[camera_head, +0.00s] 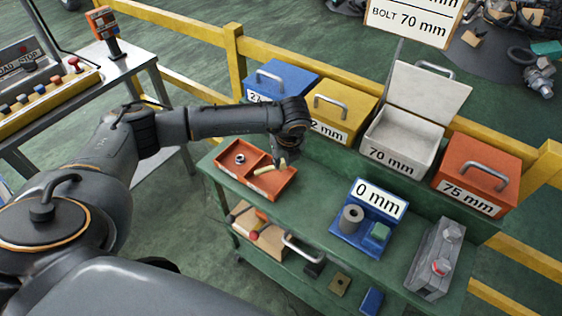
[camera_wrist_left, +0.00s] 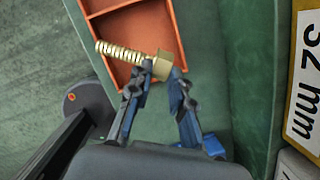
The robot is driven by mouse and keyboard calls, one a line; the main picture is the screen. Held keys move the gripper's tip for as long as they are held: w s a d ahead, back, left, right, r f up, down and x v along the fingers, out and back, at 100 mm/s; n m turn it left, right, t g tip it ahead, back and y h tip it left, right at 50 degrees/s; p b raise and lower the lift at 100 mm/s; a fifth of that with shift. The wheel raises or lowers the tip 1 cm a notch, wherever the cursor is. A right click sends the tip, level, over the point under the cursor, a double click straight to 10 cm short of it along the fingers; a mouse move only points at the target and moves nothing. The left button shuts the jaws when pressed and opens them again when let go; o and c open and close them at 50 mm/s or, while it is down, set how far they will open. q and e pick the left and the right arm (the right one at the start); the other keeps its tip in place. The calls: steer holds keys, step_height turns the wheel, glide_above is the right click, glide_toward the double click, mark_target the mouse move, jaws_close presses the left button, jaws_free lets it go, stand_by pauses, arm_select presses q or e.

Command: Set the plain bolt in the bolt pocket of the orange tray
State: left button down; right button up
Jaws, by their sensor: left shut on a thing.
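My left gripper (camera_head: 282,163) is shut on the head of a brass-coloured bolt (camera_head: 265,169). In the left wrist view the gripper (camera_wrist_left: 164,72) has the bolt head between its fingers, and the threaded shank (camera_wrist_left: 120,52) points left over the tray. The orange tray (camera_head: 236,184) lies on the green bench; it also shows in the left wrist view (camera_wrist_left: 150,25). A divider splits it. A grey nut (camera_head: 240,158) sits in its left compartment. The bolt is over the right compartment; I cannot tell whether it touches the tray. My right gripper is out of view.
Blue, yellow (camera_head: 345,103), white and orange (camera_head: 478,172) boxes stand along the back. The white box (camera_head: 402,138), marked 70 mm, has its lid open. A blue gauge stand (camera_head: 365,215) reads 0 mm. A grey block with a red button (camera_head: 435,258) stands at right.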

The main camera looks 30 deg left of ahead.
mark_target(282, 168)
arm_select(q)
steer(key=shift+w+a+f, duration=0.3)
steer(key=shift+w+f, duration=0.05)
steer(key=shift+f, duration=0.2)
steer(key=p+x, duration=0.2)
steer(key=x, duration=0.1)
steer(key=shift+s+d, duration=0.15)
steer(key=shift+d, duration=0.05)
steer(key=shift+f, duration=0.25)
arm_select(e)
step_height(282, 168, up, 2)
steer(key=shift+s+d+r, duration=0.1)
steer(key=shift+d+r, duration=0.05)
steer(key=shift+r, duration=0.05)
arm_select(q)
steer(key=shift+f, duration=0.15)
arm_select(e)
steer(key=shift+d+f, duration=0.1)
arm_select(q)
steer(key=shift+f, duration=0.15)
steer(key=c, duration=1.2)
jaws_free()
